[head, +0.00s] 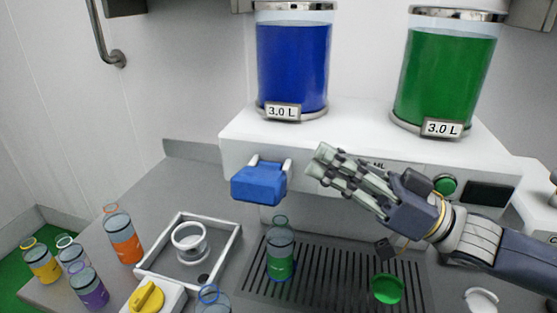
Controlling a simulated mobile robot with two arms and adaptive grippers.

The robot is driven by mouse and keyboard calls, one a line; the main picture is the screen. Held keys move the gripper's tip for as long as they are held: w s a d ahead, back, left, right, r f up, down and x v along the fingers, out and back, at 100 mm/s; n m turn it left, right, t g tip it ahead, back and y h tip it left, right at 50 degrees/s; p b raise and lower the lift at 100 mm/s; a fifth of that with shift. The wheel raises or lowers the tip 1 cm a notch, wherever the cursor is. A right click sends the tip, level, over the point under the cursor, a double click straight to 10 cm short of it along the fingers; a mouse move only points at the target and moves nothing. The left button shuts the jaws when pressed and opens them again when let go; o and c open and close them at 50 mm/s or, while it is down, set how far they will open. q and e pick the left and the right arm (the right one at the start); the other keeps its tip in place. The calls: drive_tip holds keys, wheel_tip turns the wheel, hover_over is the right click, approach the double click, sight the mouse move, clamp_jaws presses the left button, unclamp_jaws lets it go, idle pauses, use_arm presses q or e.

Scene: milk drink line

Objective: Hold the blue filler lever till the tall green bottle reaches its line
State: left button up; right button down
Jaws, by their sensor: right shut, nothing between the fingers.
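The blue filler lever (258,184) sticks out from the front of the white filler machine, below the blue tank. The tall bottle (281,252) stands upright on the dark drip grate, below and a little right of the lever. Its lower part holds green liquid and its upper part is clear; I cannot make out a fill line. My right gripper (318,163) comes in from the right. It is shut and empty, just right of the lever, with a small gap between them in the picture. My left gripper is not in view.
A blue tank (293,65) and a green tank (447,75), each labelled 3.0 L, stand on the machine. A white tray (160,266) with a round white-rimmed piece, a yellow knob (146,297) and several bottles are at left. A green round piece (387,289) is on the grate's right.

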sight(278, 168)
drive_tip(key=p+x, duration=0.3)
drive_tip(key=x, duration=0.5)
drive_tip(key=f, duration=0.2)
drive_tip(key=f+p, duration=0.1)
drive_tip(key=f, duration=0.1)
drive_tip(key=shift+s+a, duration=0.1)
drive_tip(key=shift+s, duration=0.25)
drive_tip(key=shift+f, duration=0.1)
